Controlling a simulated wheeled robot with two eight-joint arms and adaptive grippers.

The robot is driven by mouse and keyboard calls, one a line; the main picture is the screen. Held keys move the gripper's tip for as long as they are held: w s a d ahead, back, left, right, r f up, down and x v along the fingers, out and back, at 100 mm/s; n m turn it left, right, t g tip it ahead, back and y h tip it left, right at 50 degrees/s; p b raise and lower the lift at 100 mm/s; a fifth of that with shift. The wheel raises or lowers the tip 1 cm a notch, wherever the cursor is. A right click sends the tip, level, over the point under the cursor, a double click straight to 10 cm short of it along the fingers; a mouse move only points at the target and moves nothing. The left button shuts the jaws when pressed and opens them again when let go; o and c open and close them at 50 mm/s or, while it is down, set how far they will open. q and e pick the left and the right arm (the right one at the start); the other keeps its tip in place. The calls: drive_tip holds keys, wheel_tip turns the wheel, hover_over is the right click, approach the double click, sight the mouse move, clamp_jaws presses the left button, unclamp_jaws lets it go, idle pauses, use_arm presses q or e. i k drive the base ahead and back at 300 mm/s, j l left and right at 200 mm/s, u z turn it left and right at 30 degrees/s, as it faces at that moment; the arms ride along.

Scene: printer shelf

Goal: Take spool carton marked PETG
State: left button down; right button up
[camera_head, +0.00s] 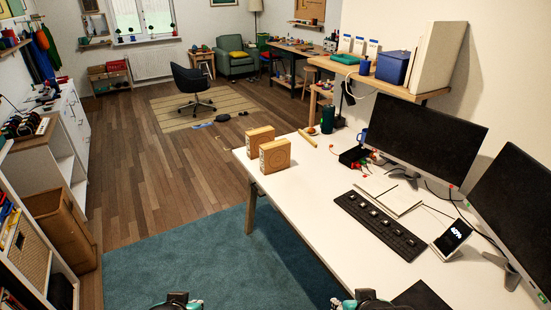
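Two tan cartons with round spool marks stand upright near the far left corner of the white desk. The rear carton (260,138) and the front carton (275,156) are close together. Their lettering is too small to read, so I cannot tell which is marked PETG. My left gripper (178,299) shows only partly at the bottom edge, over the teal rug. My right gripper (366,299) shows only partly at the bottom edge, near the desk's front edge. Both are far from the cartons, and their fingers are not clear enough to judge.
The white desk (310,210) has clear room in front of the cartons. A keyboard (380,226), a notebook (391,194), a black tray (354,156) and two monitors (431,133) fill its right side. A wall shelf (390,87) hangs above. The teal rug (205,260) is clear.

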sight(274, 156)
drive_tip(key=i+j+z, duration=0.4)
drive_tip(key=i+j, duration=0.2)
drive_tip(key=i+j+z, duration=0.15)
drive_tip(key=j, duration=0.3)
drive_tip(key=i+j+z, duration=0.2)
drive_tip(key=i+j, duration=0.15)
drive_tip(key=i+j+z, duration=0.2)
drive_tip(key=j, duration=0.3)
drive_tip(key=i+j+z, duration=0.2)
drive_tip(key=j+z, duration=0.15)
drive_tip(key=j, duration=0.5)
drive_tip(key=i+j+z, duration=0.1)
drive_tip(key=j+z, duration=0.25)
drive_tip(key=j, duration=0.55)
drive_tip(key=j+z, duration=0.35)
drive_tip(key=j, duration=0.55)
drive_tip(key=i+j, duration=0.1)
drive_tip(key=i+z, duration=0.05)
